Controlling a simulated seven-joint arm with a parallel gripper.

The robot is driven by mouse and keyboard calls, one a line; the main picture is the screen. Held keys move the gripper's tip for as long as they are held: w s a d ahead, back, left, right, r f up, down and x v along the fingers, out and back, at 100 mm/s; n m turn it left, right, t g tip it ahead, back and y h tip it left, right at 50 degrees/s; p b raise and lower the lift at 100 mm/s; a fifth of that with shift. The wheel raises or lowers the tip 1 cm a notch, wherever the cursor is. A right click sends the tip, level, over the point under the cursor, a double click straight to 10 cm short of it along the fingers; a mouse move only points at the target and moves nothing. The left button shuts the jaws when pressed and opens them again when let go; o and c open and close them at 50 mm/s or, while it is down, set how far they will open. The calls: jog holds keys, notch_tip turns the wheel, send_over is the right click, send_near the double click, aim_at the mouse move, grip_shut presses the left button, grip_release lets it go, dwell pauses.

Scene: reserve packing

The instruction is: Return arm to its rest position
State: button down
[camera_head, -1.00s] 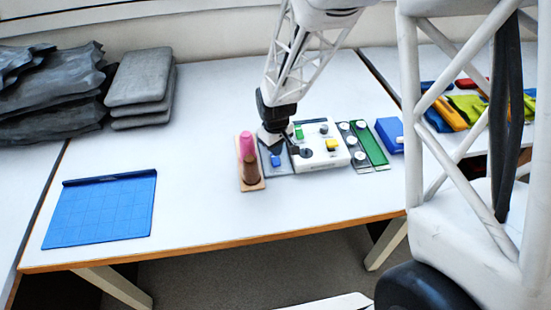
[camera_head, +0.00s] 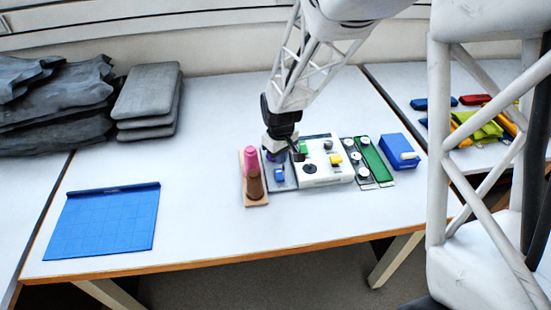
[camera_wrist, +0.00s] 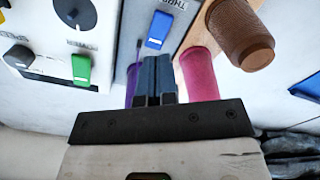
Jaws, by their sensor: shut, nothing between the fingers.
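My gripper (camera_wrist: 152,78) is shut with nothing between its fingers. In the head view my gripper (camera_head: 274,156) hangs over the back of the grey panel with the blue switch (camera_head: 280,174), close to the pink peg (camera_head: 250,160). In the wrist view the closed fingers point toward the blue switch (camera_wrist: 159,30), with the pink peg (camera_wrist: 200,75) just right of them and a purple piece (camera_wrist: 132,85) partly hidden at their left. I cannot tell whether the fingers touch any of these.
A brown peg (camera_head: 254,184) stands on the wooden base (camera_head: 256,203). To the right are a white control box (camera_head: 326,180), a green strip (camera_head: 378,168) and a blue box (camera_head: 399,151). A blue mat (camera_head: 103,222) lies left. Grey pads (camera_head: 147,92) are stacked behind. The table's middle-left is clear.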

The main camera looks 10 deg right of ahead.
jog(key=shift+r, duration=0.1)
jog(key=s+d+r+m+t, duration=0.1)
jog(key=s+d+r+m, duration=0.25)
jog(key=s+r, duration=0.85)
jog(key=s+d+r+m+t, duration=0.1)
jog(key=s+d+r+m, duration=0.1)
jog(key=s+r, duration=0.9)
jog(key=s+d, duration=0.1)
jog(key=s, duration=0.3)
jog(key=shift+m+t, duration=0.3)
jog(key=shift+m, duration=0.05)
jog(key=shift+w, duration=0.1)
jog(key=w+a+f+g, duration=0.1)
jog(key=w+f, duration=0.4)
jog(key=w, duration=0.5)
jog(key=w+a+f, duration=0.3)
jog(key=w+f, duration=0.2)
jog(key=w, duration=0.5)
jog(key=w+a+f+g, duration=0.1)
jog(key=w+a+f, duration=0.1)
jog(key=w+f, duration=0.4)
jog(key=w, duration=0.4)
jog(key=shift+a+g, duration=0.3)
